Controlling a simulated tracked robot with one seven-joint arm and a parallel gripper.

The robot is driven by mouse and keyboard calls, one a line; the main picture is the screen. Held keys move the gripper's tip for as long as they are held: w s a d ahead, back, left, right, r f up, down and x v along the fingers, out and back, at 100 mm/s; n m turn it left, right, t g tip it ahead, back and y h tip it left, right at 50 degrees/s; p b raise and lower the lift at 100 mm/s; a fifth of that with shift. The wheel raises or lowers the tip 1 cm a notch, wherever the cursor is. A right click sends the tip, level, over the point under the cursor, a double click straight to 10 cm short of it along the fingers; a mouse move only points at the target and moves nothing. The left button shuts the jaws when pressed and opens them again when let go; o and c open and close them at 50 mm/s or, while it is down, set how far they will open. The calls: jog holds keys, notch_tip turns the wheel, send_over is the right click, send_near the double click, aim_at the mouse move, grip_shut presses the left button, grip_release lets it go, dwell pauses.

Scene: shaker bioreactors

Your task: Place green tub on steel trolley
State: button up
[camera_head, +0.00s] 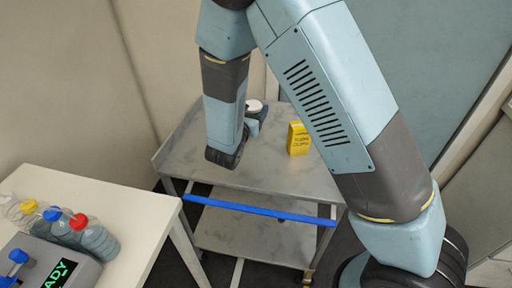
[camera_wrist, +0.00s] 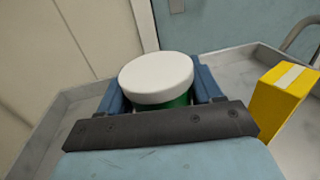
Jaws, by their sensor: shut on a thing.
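The green tub with a white lid (camera_wrist: 157,78) is between the fingers of my gripper (camera_wrist: 160,95) in the wrist view. Its green side shows only as a strip below the lid. In the head view the white lid (camera_head: 254,106) shows beside my gripper, over the back of the steel trolley (camera_head: 190,158). My gripper is shut on the tub. The trolley's grey top also shows in the wrist view (camera_wrist: 65,115). Whether the tub's base touches the top is hidden.
A yellow box (camera_head: 298,138) stands on the trolley top to the right of the tub. The trolley has a blue front handle (camera_head: 260,208) and a lower shelf. A white table (camera_head: 135,215) at the left holds several capped bottles (camera_head: 75,232) and a device with a green display (camera_head: 60,274).

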jog(key=shift+f, duration=5)
jog(key=shift+f, duration=0.1)
jog(key=o, duration=1.1)
jog(key=v, duration=1.2)
